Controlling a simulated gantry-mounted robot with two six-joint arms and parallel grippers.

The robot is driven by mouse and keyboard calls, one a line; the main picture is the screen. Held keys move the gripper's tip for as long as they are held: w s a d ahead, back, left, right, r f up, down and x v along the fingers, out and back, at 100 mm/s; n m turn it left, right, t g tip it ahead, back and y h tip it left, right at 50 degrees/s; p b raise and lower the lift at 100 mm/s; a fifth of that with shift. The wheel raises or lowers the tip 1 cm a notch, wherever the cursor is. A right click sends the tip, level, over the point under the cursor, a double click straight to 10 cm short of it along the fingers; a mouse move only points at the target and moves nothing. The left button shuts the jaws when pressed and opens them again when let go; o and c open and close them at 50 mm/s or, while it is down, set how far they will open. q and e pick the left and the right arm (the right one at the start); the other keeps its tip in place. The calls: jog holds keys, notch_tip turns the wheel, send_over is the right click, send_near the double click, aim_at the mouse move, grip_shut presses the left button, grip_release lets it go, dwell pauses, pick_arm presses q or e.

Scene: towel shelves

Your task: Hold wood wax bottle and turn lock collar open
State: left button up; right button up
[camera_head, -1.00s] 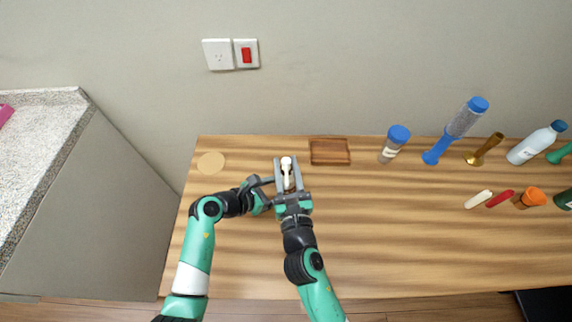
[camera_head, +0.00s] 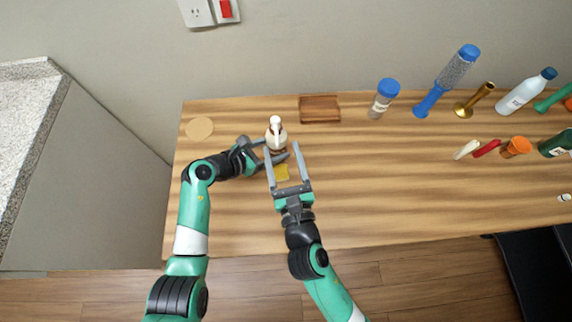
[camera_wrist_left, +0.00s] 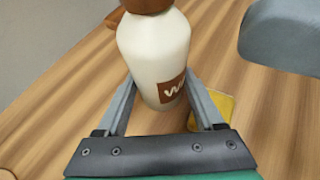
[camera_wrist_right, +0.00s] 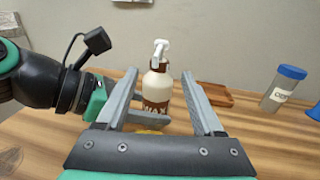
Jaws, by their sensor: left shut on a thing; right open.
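The wood wax bottle (camera_head: 276,139) is cream with a brown collar and a white pump head, and stands upright on the table. It also shows in the right wrist view (camera_wrist_right: 157,86). My left gripper (camera_head: 268,156) is shut on the bottle's body; in the left wrist view its fingers flank the body (camera_wrist_left: 155,58) and part of a brown label. The brown collar (camera_wrist_left: 146,5) is at the top edge there. My right gripper (camera_head: 283,156) is open and empty, in front of the bottle, its fingertips pointing toward it without visible contact.
A yellow patch (camera_head: 281,173) lies on the table by the bottle. A wooden tray (camera_head: 320,119) is behind to the right, a round disc (camera_head: 199,129) to the left. A blue-capped jar (camera_head: 383,98) and several other items stand farther right. The table's front middle is clear.

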jog(key=s, duration=0.4)
jog(key=shift+s+d, duration=0.1)
jog(key=shift+d, duration=0.2)
jog(key=shift+o, duration=0.2)
